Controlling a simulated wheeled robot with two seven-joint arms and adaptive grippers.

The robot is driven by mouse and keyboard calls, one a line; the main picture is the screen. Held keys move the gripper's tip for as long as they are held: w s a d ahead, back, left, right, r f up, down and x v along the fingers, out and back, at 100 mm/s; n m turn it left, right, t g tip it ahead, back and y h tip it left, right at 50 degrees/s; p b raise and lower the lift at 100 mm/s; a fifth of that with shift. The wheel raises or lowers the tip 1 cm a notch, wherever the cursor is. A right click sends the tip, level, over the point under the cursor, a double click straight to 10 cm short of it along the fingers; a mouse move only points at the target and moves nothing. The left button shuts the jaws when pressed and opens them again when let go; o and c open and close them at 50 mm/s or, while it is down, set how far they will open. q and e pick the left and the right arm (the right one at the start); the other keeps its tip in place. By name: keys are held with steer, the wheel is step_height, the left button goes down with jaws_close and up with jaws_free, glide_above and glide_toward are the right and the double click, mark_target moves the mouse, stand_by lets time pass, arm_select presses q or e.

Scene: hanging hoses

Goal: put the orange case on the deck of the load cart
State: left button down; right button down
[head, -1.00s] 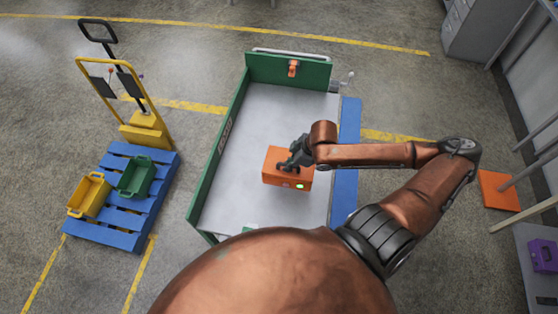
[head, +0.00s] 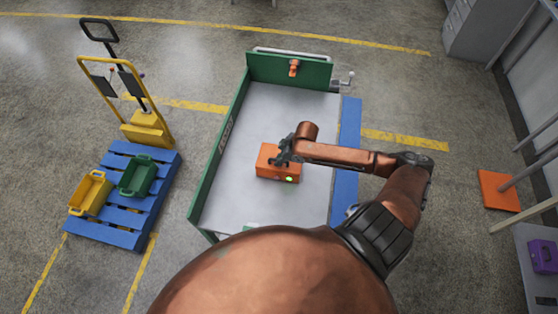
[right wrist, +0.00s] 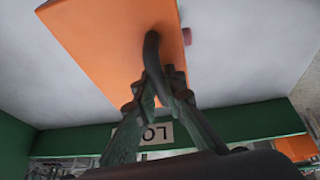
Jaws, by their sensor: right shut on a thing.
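The orange case (head: 266,169), with a small green light on its near side, is over the grey deck (head: 285,112) of the green-walled load cart. I cannot tell whether its underside touches the deck. My right gripper (head: 281,160) is at the top of the case, shut on its dark handle. In the right wrist view the fingers (right wrist: 158,90) close around the handle, with the orange case (right wrist: 105,30) beyond them. A cart wall with a partly hidden sign (right wrist: 150,136) shows there too. My left gripper is out of view.
A green end wall (head: 272,70) and a green left wall (head: 216,160) bound the deck; a blue strip (head: 347,150) runs along its right. A blue pallet (head: 116,212) with yellow and green bins stands left. A purple case (head: 541,256) is far right. Deck around the case is clear.

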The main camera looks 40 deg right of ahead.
steer(key=c, duration=2)
jaws_free()
steer(key=v, duration=1.2)
steer(key=shift+s, duration=0.1)
